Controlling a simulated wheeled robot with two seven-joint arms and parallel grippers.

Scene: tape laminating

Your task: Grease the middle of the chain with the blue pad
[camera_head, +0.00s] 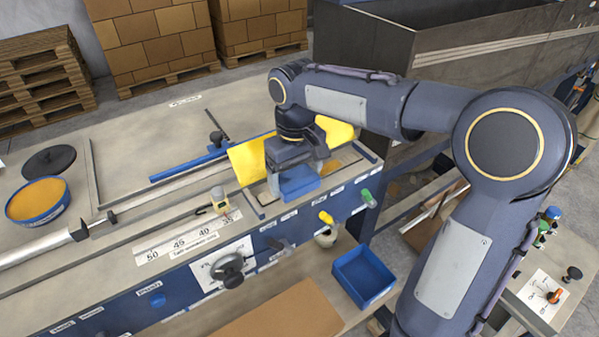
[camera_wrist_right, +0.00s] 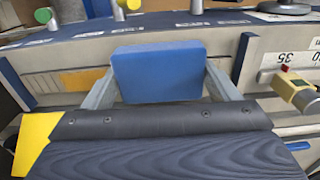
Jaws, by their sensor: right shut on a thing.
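My right gripper (camera_head: 293,176) is shut on the blue pad (camera_head: 300,184), low over the right end of the machine top. In the right wrist view the blue pad (camera_wrist_right: 158,72) sits between the two pale fingers. Beyond it is a recessed strip with a yellow-orange patch (camera_wrist_right: 82,80). I cannot make out the chain clearly, and the pad and gripper hide part of this area. I cannot tell whether the pad touches the surface. A blue bowl (camera_head: 37,217) of orange grease stands at the far left. My left gripper is not in view.
Yellow guards (camera_head: 247,160) flank the gripper. Knobs and colored handles (camera_head: 327,217) stick out from the front panel. A dark lid (camera_head: 48,162) lies behind the bowl. A blue bin (camera_head: 363,275) sits on the lower shelf.

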